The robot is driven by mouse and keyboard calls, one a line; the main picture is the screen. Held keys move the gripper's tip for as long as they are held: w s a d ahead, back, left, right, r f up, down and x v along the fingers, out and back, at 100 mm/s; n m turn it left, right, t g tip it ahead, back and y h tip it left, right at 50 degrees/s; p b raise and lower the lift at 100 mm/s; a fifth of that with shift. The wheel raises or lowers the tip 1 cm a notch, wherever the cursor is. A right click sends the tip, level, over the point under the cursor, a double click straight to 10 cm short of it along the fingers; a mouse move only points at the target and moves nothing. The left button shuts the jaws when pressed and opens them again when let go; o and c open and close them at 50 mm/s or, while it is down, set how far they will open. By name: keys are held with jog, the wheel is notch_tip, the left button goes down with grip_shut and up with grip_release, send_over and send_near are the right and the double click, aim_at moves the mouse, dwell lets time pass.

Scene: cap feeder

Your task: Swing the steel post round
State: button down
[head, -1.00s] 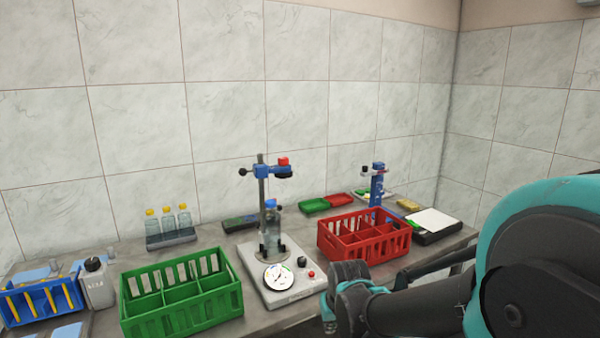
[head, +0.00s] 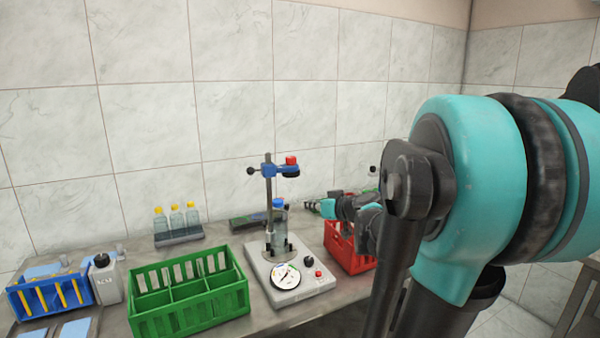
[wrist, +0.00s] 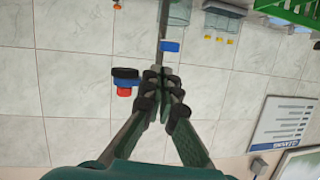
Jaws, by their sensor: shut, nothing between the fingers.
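The steel post (head: 269,205) stands upright on the grey machine base (head: 262,262), left of middle in the head view. A blue clamp (head: 268,170) near its top carries an arm to the right with a red knob (head: 291,160).
A green crate (head: 190,315) stands left of the base, and a red crate (head: 345,262) to its right, partly hidden by my arm. Several yellow-capped bottles (head: 176,218) stand behind on a dark tray. A blue rack (head: 50,298) is at the far left. My arm hides the bench's right side.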

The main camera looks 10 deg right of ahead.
jog(key=w+d+r+t, duration=0.3)
jog(key=w+d+r, duration=0.1)
jog(key=r, duration=0.2)
send_near(297, 167)
jog(key=shift+h, duration=0.4)
jog(key=x, duration=0.3)
jog(key=a+x, duration=0.1)
jog(key=x, duration=0.2)
jog(key=shift+w+a+f, duration=0.1)
jog(key=shift+f, duration=0.05)
jog(key=shift+w, duration=0.1)
jog(key=shift+w, duration=0.9)
